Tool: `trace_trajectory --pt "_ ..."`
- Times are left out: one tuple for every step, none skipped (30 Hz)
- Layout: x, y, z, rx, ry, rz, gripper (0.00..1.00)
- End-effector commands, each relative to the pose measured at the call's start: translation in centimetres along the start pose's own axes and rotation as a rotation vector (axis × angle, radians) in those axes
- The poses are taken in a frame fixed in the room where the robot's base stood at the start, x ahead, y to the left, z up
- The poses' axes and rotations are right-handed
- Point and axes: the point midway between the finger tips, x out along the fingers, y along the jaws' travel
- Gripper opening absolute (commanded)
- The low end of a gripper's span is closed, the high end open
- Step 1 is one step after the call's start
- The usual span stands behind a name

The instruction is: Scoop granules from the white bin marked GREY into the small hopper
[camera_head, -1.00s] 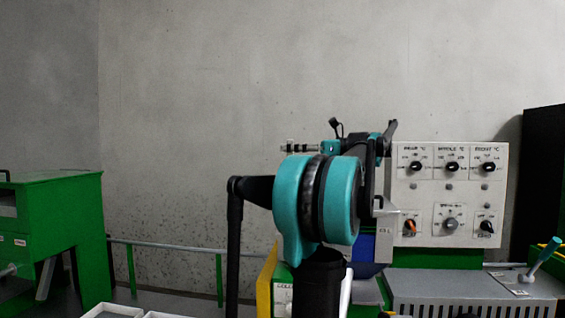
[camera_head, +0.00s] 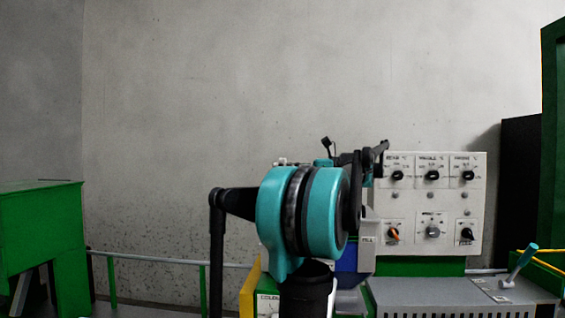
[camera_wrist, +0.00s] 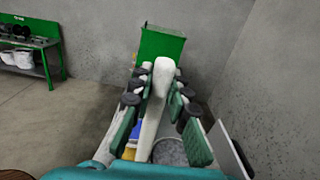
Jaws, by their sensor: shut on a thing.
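In the wrist view my gripper (camera_wrist: 160,100) has its green-padded fingers closed on both sides of a long white handle (camera_wrist: 156,108), which looks like the scoop's. A round patch of speckled grey (camera_wrist: 171,153) shows beneath the fingers; I cannot tell whether it is granules in the scoop or in a container. In the head view my teal and black arm stands in the middle and hides most of my gripper. I cannot make out a bin marked GREY or clearly identify the small hopper in either view.
A white control panel (camera_head: 432,210) with several knobs stands right of my arm, above a grey vented machine top (camera_head: 440,292) with a teal-handled lever (camera_head: 521,262). A green cabinet (camera_head: 40,230) is at left. Yellow (camera_head: 250,288) and blue (camera_head: 354,259) parts sit close behind my arm.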

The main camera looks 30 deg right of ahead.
Motion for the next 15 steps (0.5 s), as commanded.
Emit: trace_trajectory --pt "0.0 0.0 -0.3 0.000 -0.001 0.000 0.00" --pt "0.0 0.0 -0.6 0.000 -0.001 0.000 0.00" --pt "0.2 0.1 -0.6 0.000 0.010 0.001 0.00" --pt "0.5 0.1 -0.6 0.000 0.025 0.001 0.00" --pt "0.7 0.0 -0.6 0.000 0.040 0.001 0.00" --pt "0.9 0.0 -0.6 0.001 0.059 0.000 0.00" --pt "1.1 0.0 -0.7 0.001 0.073 0.001 0.00" --pt "1.3 0.0 -0.7 0.000 0.087 0.001 0.00" --pt "1.6 0.1 -0.7 -0.001 0.106 0.002 0.00" --pt "1.8 0.1 -0.8 -0.001 0.125 0.003 0.00" --pt "2.1 0.0 -0.8 0.000 0.142 0.002 0.00" --pt "2.4 0.0 -0.9 0.000 0.167 0.002 0.00" --pt "2.7 0.0 -1.0 0.000 0.186 0.002 0.00" --pt "2.9 0.1 -1.0 0.000 0.203 0.003 0.00" --pt "3.3 0.1 -1.1 -0.001 0.229 0.003 0.00"
